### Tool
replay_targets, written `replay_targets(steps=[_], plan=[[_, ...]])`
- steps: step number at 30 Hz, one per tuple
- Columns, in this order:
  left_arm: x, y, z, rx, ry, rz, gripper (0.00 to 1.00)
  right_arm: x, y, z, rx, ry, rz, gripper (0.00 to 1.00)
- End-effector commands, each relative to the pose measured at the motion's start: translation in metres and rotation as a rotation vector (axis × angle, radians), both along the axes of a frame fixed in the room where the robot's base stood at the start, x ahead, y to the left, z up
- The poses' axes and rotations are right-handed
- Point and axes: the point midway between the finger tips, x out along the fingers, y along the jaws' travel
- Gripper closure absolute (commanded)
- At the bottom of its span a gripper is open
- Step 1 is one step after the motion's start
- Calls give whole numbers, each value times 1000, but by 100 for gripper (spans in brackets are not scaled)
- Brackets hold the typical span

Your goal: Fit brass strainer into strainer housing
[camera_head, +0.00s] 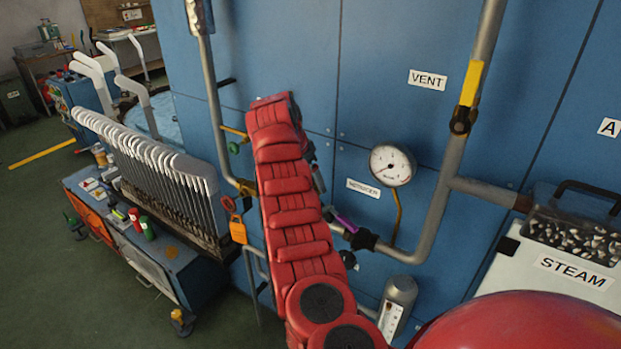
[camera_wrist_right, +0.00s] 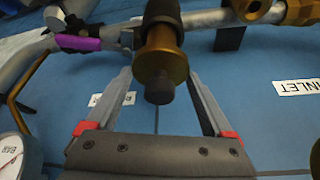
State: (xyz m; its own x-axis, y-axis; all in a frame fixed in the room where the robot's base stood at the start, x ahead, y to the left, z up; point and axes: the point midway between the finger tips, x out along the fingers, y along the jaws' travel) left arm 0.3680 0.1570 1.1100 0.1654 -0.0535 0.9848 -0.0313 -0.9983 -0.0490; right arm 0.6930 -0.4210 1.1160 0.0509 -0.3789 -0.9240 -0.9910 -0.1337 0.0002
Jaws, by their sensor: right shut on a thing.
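In the right wrist view, a brass cylindrical piece with a dark round end (camera_wrist_right: 160,62), which looks like the brass strainer, sits between the two fingers of my right gripper (camera_wrist_right: 163,74). The gripper is shut on it. A black cylindrical part (camera_wrist_right: 163,12) lies directly beyond the brass piece, in line with it; I cannot tell whether it is the housing or part of the strainer, or whether they touch. In the head view, my right gripper (camera_head: 319,183) is mostly hidden behind my red arm, close to the grey pipe. The strainer is not clear there. My left gripper is not in view.
A purple valve handle (camera_head: 347,225) and a black fitting (camera_head: 363,240) sit on the pipe, close to the gripper. A round gauge (camera_head: 392,165) is to the right. An orange tag (camera_head: 238,230) hangs left of my arm.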

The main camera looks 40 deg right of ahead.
Motion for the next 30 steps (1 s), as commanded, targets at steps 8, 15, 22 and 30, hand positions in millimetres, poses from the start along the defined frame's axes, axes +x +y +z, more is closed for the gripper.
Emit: replay_targets(steps=[8,15,22,30], plan=[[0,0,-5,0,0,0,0,0,0,-7,-1,-1,-1,100],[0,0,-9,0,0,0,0,0,0,-13,-1,-1,-1,100],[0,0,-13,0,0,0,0,0,0,-19,-1,-1,-1,100],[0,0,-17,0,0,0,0,0,0,-26,-1,-1,-1,100]])
